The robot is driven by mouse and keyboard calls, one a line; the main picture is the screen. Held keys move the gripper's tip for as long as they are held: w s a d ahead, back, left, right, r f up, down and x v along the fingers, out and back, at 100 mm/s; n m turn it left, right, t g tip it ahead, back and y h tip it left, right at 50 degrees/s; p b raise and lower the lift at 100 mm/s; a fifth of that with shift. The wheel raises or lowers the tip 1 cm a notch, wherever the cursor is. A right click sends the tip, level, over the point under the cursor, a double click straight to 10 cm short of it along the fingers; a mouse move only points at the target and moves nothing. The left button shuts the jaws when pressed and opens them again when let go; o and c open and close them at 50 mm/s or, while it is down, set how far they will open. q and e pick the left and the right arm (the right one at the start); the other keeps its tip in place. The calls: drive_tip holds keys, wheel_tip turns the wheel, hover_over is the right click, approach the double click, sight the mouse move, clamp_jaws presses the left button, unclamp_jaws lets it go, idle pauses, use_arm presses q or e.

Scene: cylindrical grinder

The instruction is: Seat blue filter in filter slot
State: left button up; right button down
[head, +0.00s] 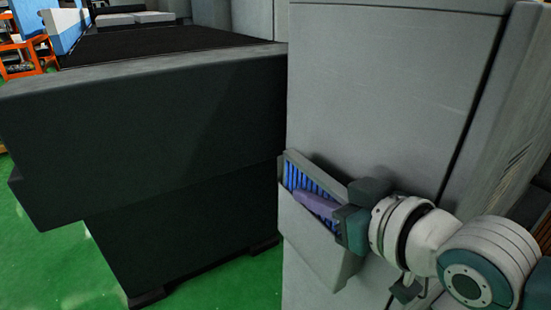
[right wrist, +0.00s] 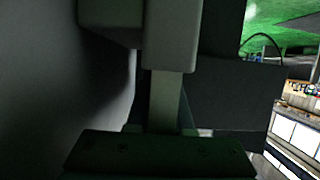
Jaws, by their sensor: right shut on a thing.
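The blue filter (head: 300,178), with dark slats, sits in the mouth of the grey filter slot (head: 312,243) on the side of the tall grey cabinet. A purple-blue part (head: 316,204) runs along the filter's near side, up to my gripper. My right gripper (head: 338,213) is at the slot's right end, shut on the filter; its fingertips are partly hidden. The slot's front wall hides the filter's lower part, so how deep it sits cannot be told. The right wrist view is dark and shows grey shapes close to the gripper (right wrist: 162,140). My left gripper is not in view.
The tall grey cabinet (head: 385,100) stands right behind the slot. A large dark machine bed (head: 140,130) fills the left, close to the slot. Green floor (head: 225,285) shows below it. An orange stand (head: 25,58) is far back left.

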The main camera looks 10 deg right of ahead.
drive_tip(key=shift+f, duration=0.25)
drive_tip(key=c, duration=0.8)
unclamp_jaws()
drive_tip(key=shift+d, duration=0.1)
drive_tip(key=shift+o, duration=0.4)
drive_tip(key=shift+f, duration=0.1)
drive_tip(key=shift+s, duration=0.1)
drive_tip(key=p+v, duration=0.4)
drive_tip(key=v, duration=0.5)
drive_tip(key=shift+s+d+r, duration=0.2)
drive_tip(key=shift+r, duration=0.2)
drive_tip(key=shift+r, duration=0.1)
